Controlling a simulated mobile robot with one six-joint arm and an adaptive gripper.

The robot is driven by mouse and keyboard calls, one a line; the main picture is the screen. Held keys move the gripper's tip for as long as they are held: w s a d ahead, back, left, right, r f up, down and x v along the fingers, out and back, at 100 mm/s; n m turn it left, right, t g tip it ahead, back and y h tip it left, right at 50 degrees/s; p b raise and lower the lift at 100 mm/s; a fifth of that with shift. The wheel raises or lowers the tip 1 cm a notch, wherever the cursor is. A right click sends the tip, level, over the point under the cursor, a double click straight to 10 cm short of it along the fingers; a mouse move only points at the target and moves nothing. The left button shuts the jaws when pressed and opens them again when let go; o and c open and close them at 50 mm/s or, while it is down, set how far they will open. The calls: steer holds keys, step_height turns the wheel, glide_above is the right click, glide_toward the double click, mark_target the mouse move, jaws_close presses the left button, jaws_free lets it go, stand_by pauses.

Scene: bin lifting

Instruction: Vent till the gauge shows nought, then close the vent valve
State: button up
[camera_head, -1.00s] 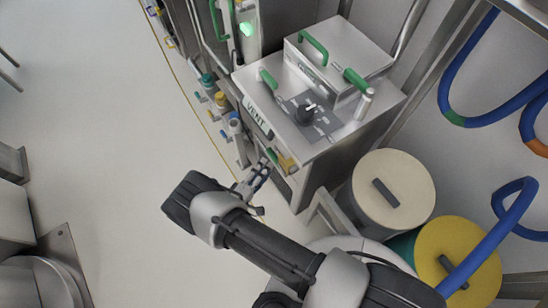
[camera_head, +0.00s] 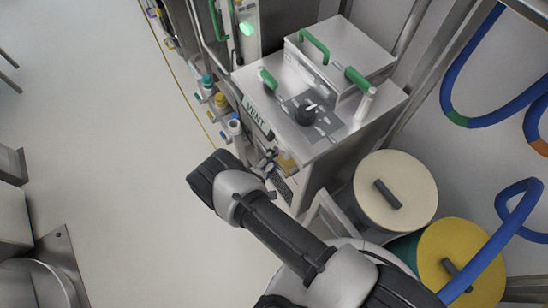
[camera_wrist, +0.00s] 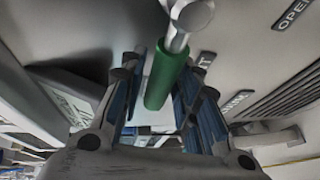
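The steel cabinet (camera_head: 330,150) carries a VENT label (camera_head: 257,117) on its front. My gripper (camera_head: 268,163) is at this front, just below the label. In the wrist view a green lever handle (camera_wrist: 166,78) on a metal stem lies between the fingers of my gripper (camera_wrist: 164,88). The fingers stand apart on either side of the handle, and I see no firm grip. An OPEN label (camera_wrist: 293,14) is to the right of the stem; another label beside the handle is partly hidden. I cannot make out a gauge reading in either view.
A black knob (camera_head: 305,114) and green-handled lid (camera_head: 335,55) are on the cabinet top. A cream-lidded drum (camera_head: 395,180) and yellow-lidded drum (camera_head: 475,250) stand close on the right. Blue hoses (camera_head: 480,120) hang at far right. The floor (camera_head: 100,130) on the left is clear.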

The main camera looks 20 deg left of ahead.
jaws_close()
stand_by(0.3)
